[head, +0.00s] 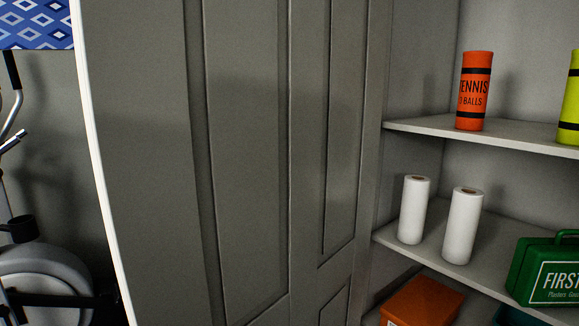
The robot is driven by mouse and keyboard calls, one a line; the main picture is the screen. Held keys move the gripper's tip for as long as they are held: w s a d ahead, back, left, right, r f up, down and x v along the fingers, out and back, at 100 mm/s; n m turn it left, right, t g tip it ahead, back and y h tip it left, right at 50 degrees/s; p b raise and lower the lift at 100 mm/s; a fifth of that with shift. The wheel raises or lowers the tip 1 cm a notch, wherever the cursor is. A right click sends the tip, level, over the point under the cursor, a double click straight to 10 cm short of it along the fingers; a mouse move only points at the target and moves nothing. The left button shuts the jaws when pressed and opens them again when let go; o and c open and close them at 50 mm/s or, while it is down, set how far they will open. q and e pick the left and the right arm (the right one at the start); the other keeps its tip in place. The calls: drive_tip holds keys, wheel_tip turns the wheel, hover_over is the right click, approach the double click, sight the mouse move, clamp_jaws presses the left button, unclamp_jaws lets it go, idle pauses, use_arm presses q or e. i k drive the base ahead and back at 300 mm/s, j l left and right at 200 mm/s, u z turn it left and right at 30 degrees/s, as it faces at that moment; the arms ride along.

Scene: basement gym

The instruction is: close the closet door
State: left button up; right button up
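The grey panelled closet door (245,160) fills the middle of the head view. It stands open, with its pale outer edge (88,130) at the left. The closet interior shows to the right of the door, with an upper shelf (520,136) and a lower shelf (400,258). No handle shows on the part of the door in view. Neither of my grippers is in view.
On the upper shelf stand an orange tennis-ball can (474,92) and a yellow-green can (570,100). Two white paper rolls (462,228) and a green first-aid case (545,272) are on the lower shelf. An orange box (425,303) sits below. Exercise equipment (45,280) stands at left.

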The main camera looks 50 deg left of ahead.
sight(234, 145)
drive_tip(key=k+u, duration=0.15)
drive_tip(key=u, duration=3.45)
drive_tip(key=i+j+u, duration=0.15)
drive_tip(key=i, duration=0.3)
drive_tip(key=i+j+u, duration=0.15)
drive_tip(key=i, duration=0.3)
drive_tip(key=i+z, duration=0.9)
drive_tip(key=z, duration=0.4)
drive_tip(key=i+z, duration=0.15)
drive_tip(key=z, duration=0.25)
drive_tip(key=j+z, duration=0.1)
drive_tip(key=z, duration=2.2)
